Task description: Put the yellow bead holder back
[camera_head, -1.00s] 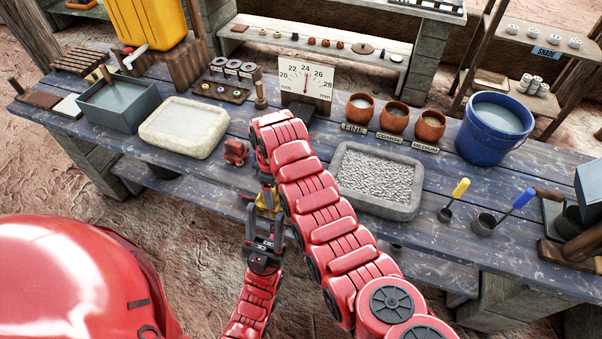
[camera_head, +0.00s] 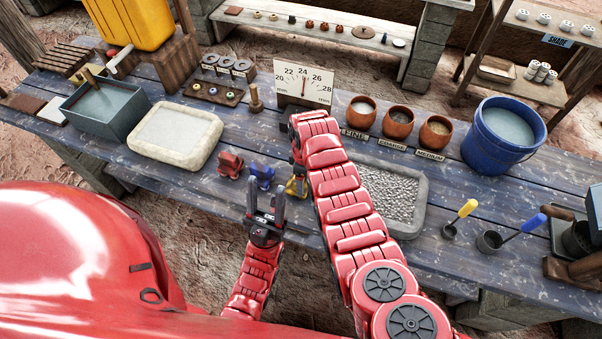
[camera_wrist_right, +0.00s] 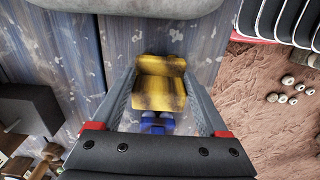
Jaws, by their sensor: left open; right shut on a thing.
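The yellow bead holder (camera_head: 296,187) is at the near side of the blue bench, left of the gravel tray. In the right wrist view the yellow holder (camera_wrist_right: 160,84) sits between the fingers of my right gripper (camera_wrist_right: 160,100), which is shut on it. In the head view my right arm mostly hides that gripper. A blue holder (camera_head: 262,175) and a red holder (camera_head: 230,163) stand to its left in a row. My left gripper (camera_head: 265,207) is open and empty, in front of the blue holder. I cannot tell whether the yellow holder touches the bench.
The gravel tray (camera_head: 420,218) lies right of my right arm. A pale stone tray (camera_head: 145,152) is left of the red holder. The dial board (camera_head: 304,82), clay pots (camera_head: 397,122) and blue bucket (camera_head: 503,133) stand farther back. The bench's near edge is close to the holders.

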